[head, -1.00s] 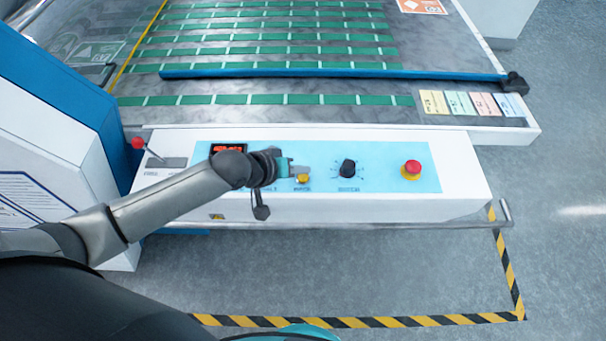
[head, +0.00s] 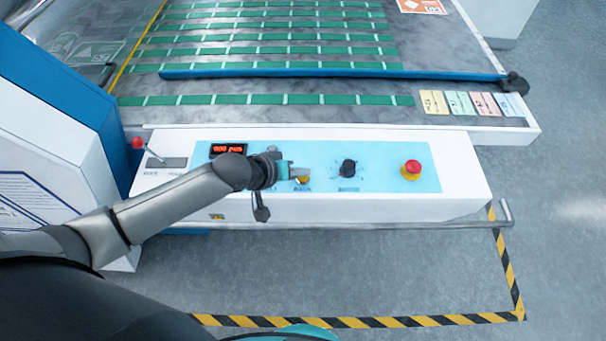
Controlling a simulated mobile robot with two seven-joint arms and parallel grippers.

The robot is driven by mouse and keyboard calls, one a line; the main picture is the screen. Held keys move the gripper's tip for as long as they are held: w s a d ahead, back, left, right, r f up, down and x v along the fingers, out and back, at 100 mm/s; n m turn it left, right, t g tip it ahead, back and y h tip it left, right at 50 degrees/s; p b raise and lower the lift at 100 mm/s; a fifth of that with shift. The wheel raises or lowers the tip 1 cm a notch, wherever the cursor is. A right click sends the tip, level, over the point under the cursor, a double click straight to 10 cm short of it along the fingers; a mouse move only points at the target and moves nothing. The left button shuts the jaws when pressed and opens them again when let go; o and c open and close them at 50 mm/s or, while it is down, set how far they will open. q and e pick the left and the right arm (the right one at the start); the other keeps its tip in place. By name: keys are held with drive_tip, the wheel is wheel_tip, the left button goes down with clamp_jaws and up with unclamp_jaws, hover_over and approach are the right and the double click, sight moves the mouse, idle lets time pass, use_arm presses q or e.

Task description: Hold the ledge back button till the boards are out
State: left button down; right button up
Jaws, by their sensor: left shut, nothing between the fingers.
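The control panel (head: 389,178) is a light blue plate on the white machine front. My left gripper (head: 299,172) is shut with nothing between its fingers. Its fingertips are over the yellow button (head: 304,180), which is partly hidden behind them. I cannot tell whether the button is pressed in. The blue ledge bar (head: 330,73) lies across the bed (head: 450,128) behind the panel. No boards show on the part of the bed in view. My right gripper is not in view.
A black knob (head: 348,168) and a red emergency stop (head: 412,167) are right of the button. A metal rail (head: 440,225) runs along the front. Striped tape (head: 470,320) marks the floor.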

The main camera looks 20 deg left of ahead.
sight(300, 181)
use_arm(q)
drive_tip(key=shift+f, duration=0.45)
idle(1.9)
drive_tip(key=shift+r, duration=0.1)
idle(3.2)
drive_tip(key=shift+r+p, duration=0.8)
drive_tip(key=shift+p, duration=0.1)
wheel_tip(300, 181, up, 5)
drive_tip(key=p, duration=0.5)
drive_tip(key=shift+p, duration=0.4)
